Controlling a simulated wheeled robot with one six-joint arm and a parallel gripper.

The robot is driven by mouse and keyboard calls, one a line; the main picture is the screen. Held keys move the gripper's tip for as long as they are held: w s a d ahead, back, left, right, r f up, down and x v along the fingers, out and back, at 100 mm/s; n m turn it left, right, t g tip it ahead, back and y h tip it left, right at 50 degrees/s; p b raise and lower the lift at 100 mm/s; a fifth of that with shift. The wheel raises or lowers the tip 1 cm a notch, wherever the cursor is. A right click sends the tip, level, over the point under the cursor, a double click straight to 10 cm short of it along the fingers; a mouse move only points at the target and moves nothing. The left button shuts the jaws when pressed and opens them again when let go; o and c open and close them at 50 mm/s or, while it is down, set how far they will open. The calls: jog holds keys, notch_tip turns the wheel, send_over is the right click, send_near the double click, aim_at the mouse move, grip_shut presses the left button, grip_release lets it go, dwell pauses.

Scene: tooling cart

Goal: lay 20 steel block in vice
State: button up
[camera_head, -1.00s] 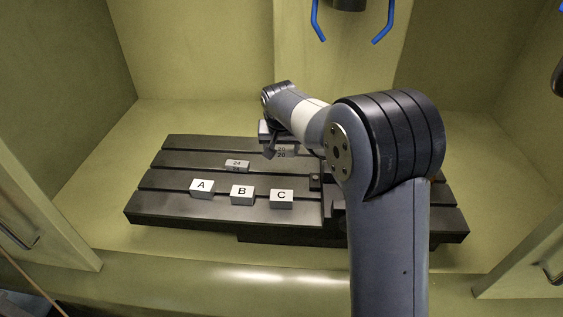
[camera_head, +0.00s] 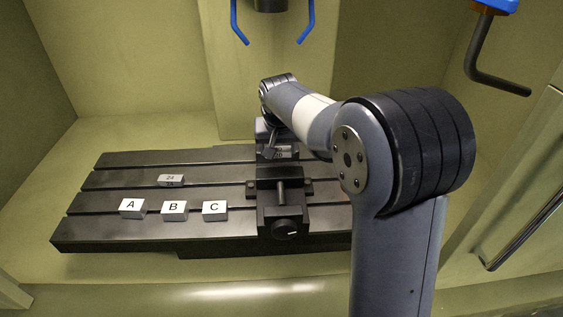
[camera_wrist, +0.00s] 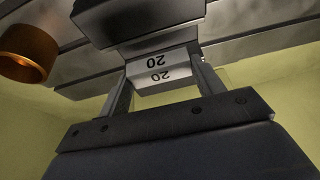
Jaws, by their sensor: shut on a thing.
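The 20 steel block (camera_head: 286,153) is a small grey block with "20" printed on its faces. My gripper (camera_wrist: 160,74) is shut on it; the block (camera_wrist: 158,64) sits between the two fingers in the wrist view. The dark vice (camera_head: 283,212), with a screw and round front knob, stands on the slotted table. In the head view the block shows at the far end of the vice. A dark vice part (camera_wrist: 140,22) shows close beyond it in the wrist view. I cannot tell whether they touch. My arm hides some of the area around the gripper.
Blocks A (camera_head: 131,207), B (camera_head: 174,209) and C (camera_head: 214,210) stand in a row left of the vice on the slotted table (camera_head: 120,236). A block marked 24 (camera_head: 171,180) stands behind them. A copper-coloured round part (camera_wrist: 26,54) shows in the wrist view.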

aim_at(279, 157)
jog(key=shift+f, duration=2.45)
jog(key=shift+f, duration=0.1)
jog(key=o, duration=1.2)
jog(key=shift+r, duration=0.25)
jog(key=v, duration=1.1)
jog(key=shift+s+r, duration=0.25)
jog(key=shift+r, duration=0.05)
